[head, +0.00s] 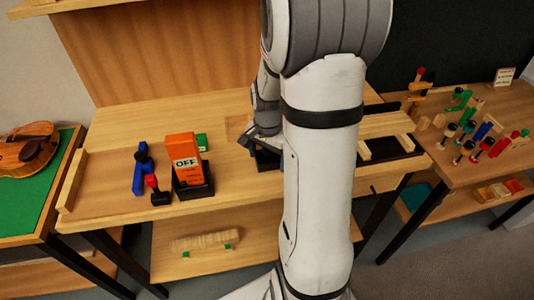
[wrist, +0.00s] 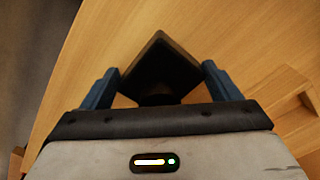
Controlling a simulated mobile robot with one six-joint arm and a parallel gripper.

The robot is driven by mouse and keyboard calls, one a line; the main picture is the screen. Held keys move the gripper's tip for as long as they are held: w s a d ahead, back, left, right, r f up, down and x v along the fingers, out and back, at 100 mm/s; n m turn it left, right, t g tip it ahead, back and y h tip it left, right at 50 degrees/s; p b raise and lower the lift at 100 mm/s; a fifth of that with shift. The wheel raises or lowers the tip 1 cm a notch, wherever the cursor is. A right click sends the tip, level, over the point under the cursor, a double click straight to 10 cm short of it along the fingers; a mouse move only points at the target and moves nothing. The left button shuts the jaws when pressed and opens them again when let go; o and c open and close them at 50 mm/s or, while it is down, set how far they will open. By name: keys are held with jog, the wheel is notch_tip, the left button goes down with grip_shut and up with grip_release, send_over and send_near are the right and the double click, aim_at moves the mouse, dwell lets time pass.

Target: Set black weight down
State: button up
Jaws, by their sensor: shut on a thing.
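The black weight (wrist: 160,65) is a dark block with a square top, set cornerwise between the two blue fingers of my gripper (wrist: 162,85) in the wrist view. My gripper is shut on it. In the head view my gripper (head: 258,142) is over the middle of the wooden bench (head: 110,130), partly behind my own arm. A dark part of the weight (head: 265,160) shows just below it. I cannot tell whether the weight touches the bench top.
Left of my gripper stand an orange block marked OFF (head: 187,150) on a black base, a blue clamp-like tool (head: 140,170) and a small red-and-black piece (head: 157,190). A wooden rack (head: 390,125) is to the right. The violin (head: 28,150) lies far left.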

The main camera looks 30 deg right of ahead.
jog(key=shift+w, duration=0.1)
jog(key=o, duration=1.7)
jog(key=shift+f, duration=0.1)
jog(key=shift+o, duration=0.2)
notch_tip(320, 180, up, 11)
jog(key=shift+r, duration=0.4)
jog(key=shift+a+r, duration=0.15)
jog(key=shift+r, duration=0.1)
jog(key=s+a+r+n+t, duration=0.2)
jog(key=s+a+n, duration=1)
jog(key=shift+s+t, duration=0.3)
